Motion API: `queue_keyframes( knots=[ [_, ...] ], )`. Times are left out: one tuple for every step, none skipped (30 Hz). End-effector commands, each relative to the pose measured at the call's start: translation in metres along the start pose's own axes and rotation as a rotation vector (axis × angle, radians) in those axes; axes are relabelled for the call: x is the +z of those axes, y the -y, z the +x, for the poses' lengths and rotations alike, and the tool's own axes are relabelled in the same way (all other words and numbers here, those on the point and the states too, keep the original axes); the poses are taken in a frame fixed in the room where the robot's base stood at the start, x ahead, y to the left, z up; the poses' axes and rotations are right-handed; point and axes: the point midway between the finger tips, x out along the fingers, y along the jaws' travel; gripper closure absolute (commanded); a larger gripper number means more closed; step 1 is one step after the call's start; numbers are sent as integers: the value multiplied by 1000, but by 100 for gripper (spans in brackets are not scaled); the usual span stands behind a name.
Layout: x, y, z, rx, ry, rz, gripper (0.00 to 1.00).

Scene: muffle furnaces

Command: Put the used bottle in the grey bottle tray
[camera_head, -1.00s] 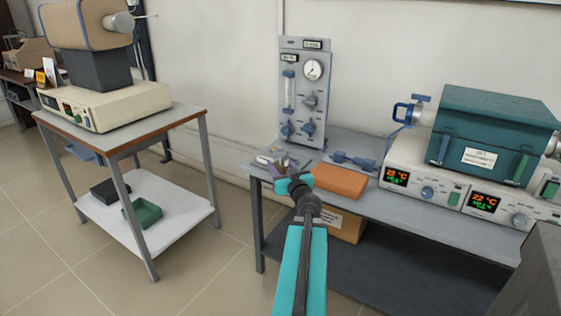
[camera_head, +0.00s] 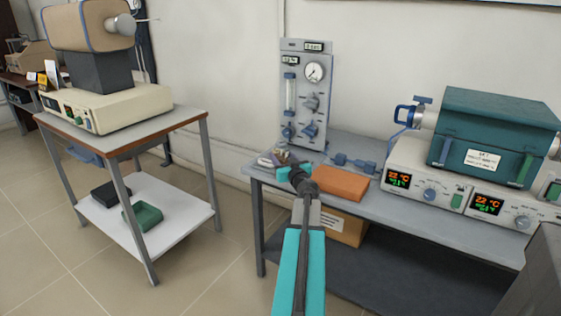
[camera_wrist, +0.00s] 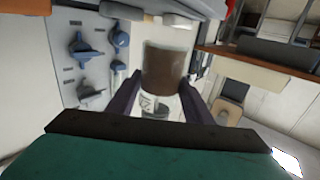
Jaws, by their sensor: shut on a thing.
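The used bottle (camera_wrist: 160,75), with a brown upper part and a clear, labelled part below, is between the two dark fingers of my gripper (camera_wrist: 160,100) in the wrist view. My gripper is shut on it. In the head view my gripper (camera_head: 286,163) is over the left end of the grey bench; the bottle is too small to make out clearly there. A cluster of small whitish and grey items (camera_head: 266,161) lies at that bench end, beside my gripper. I cannot tell whether the grey bottle tray is among them.
An orange-brown block (camera_head: 341,183) lies just right of my gripper on the bench (camera_head: 420,212). A gauge panel (camera_head: 305,95) stands behind, and a teal furnace (camera_head: 495,135) stands right. The left cart's lower shelf holds a dark tray (camera_head: 112,193) and a green tray (camera_head: 143,215).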

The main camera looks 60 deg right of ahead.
Motion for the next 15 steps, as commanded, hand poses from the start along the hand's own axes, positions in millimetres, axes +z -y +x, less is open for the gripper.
queue_keyframes(
  knots=[
    [1, -3, 8, 0, -1, 0, 85],
    [1, -4, 11, 0, -1, 0, 85],
    [1, -6, 15, 0, -1, 0, 85],
    [2, -7, 18, 0, -1, 0, 85],
    [2, -8, 20, 0, -1, 0, 85],
    [2, -10, 24, 0, -1, 0, 85],
    [3, -11, 27, 0, -1, 0, 85],
    [3, -12, 30, 0, -1, 0, 85],
    [4, -13, 34, 0, -1, 0, 85],
    [4, -14, 37, 0, 0, -1, 85],
    [4, -15, 39, 1, 0, -1, 85],
    [4, -16, 42, 1, 0, -1, 85],
    [4, -17, 44, 1, 0, -1, 85],
    [4, -18, 46, 1, 0, -1, 85],
    [4, -18, 47, 1, 0, -1, 85]
  ],
)
